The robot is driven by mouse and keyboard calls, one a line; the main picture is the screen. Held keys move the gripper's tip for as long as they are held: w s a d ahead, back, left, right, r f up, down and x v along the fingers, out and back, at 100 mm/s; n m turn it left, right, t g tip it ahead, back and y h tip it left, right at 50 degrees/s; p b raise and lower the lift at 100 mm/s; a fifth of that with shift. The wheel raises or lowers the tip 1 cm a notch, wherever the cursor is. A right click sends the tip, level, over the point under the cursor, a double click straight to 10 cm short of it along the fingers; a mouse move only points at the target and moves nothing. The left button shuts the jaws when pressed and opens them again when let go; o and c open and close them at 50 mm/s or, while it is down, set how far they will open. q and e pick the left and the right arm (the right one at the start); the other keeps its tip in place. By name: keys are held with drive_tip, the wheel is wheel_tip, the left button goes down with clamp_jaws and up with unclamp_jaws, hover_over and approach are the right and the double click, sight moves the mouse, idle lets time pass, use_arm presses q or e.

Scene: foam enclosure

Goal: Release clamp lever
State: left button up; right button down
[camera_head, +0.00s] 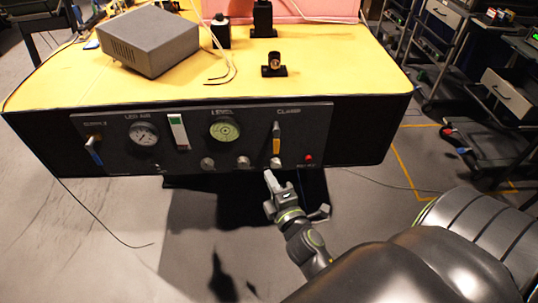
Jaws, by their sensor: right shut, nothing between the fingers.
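The clamp lever (276,140) is on the right part of the black front panel, under the label "CLAMP". It has a yellow-orange handle and stands about upright. A round knob (276,163) sits just below it. My right gripper (269,178) is in front of the panel's lower edge, below the clamp lever and apart from it. Its fingers are shut and hold nothing. My left gripper is not in view.
The panel (200,165) also carries a blue-handled lever (94,150), two gauges, more knobs and a red button (309,157). A grey box (150,40) and small black fixtures stand on the yellow top (340,75).

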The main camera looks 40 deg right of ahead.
sight(276, 138)
drive_tip(key=x, duration=1)
drive_tip(key=shift+w, duration=0.2)
drive_tip(key=s+d, duration=0.2)
drive_tip(key=d, duration=0.1)
drive_tip(key=shift+s+d, duration=0.15)
drive_tip(key=shift+s, duration=0.05)
